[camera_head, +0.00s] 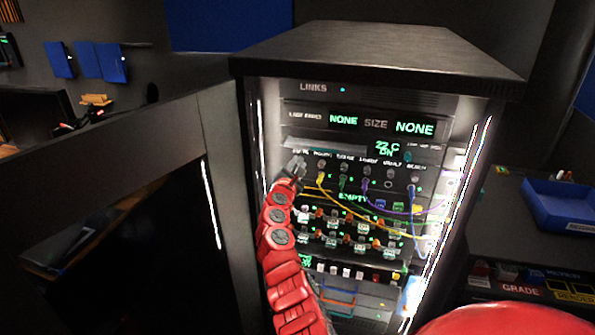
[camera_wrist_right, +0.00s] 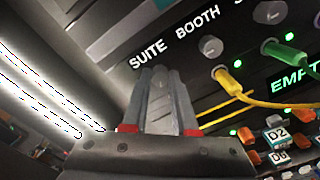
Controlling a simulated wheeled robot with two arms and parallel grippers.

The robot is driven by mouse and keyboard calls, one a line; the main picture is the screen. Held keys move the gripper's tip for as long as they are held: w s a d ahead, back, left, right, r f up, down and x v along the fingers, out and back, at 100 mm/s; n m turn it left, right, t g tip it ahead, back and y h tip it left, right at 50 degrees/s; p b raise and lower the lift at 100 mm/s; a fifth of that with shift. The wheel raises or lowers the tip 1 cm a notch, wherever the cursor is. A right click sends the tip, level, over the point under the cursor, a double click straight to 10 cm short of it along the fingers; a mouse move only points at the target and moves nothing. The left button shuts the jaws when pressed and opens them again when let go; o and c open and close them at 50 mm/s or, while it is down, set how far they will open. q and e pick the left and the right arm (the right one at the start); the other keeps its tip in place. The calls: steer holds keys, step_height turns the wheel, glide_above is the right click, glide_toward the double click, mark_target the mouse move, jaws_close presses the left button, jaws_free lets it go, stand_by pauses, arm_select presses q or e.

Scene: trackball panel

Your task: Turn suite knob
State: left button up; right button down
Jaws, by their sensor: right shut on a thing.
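The rack panel (camera_head: 300,92) stands in front of me with a row of small grey knobs and cables. My right gripper (camera_head: 297,167) reaches up to the left end of this row. In the right wrist view the right gripper (camera_wrist_right: 165,80) is shut just below the SUITE label (camera_wrist_right: 149,54), on the suite knob, which its fingers almost wholly hide. I cannot tell the knob's angle. The booth knob (camera_wrist_right: 211,46) is free to the right, with a yellow plug (camera_wrist_right: 222,76) below it. My left gripper is not in view.
Yellow, green, purple and blue cables hang across the panel right of my arm. Rows of small coloured switches lie below. The rack's left side wall is close to my arm. A blue tray (camera_head: 560,205) sits at the right.

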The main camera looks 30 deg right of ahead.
steer(key=shift+f+m+b, duration=0.2)
steer(key=shift+m+b, duration=0.6)
steer(key=shift+m, duration=0.1)
steer(key=m+b, duration=0.9)
steer(key=b, duration=0.2)
steer(key=shift+f+m, duration=0.15)
steer(key=shift+m, duration=0.15)
steer(key=shift+r+m+b, duration=0.2)
steer(key=shift+m+b, duration=0.8)
steer(key=shift+b, duration=0.4)
steer(key=c, duration=0.7)
jaws_free()
